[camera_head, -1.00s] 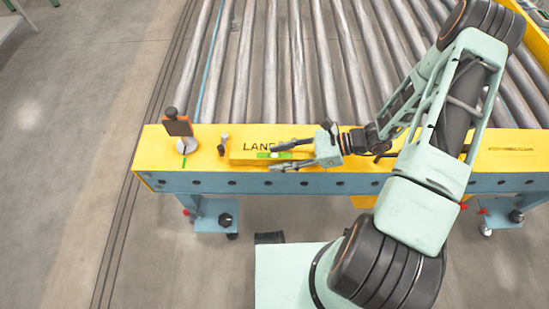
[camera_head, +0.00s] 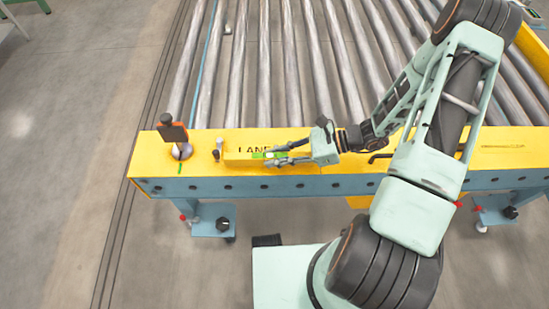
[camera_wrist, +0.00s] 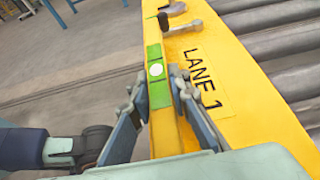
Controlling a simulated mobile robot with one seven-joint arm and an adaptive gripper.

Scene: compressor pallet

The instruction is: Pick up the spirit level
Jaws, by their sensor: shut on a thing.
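The spirit level is a narrow yellow bar with green patches and a pale round spot (camera_wrist: 155,52). It lies along the yellow rail top, in front of the LANE 1 lettering; in the head view its green part (camera_head: 258,155) shows at my fingertips. My gripper (camera_head: 268,155) reaches in from the right, and its fingers are shut on the bar's two long sides. In the wrist view my gripper (camera_wrist: 157,88) has one finger on each side of the level. I cannot tell any gap between the level and the rail.
The yellow rail (camera_head: 480,157) edges a bed of grey rollers (camera_head: 290,70). Left of the level stand a small metal post (camera_head: 217,152) and an orange-and-black upright device (camera_head: 174,135) on a round base. A dark handle (camera_head: 380,156) lies right of my gripper. Floor is clear at left.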

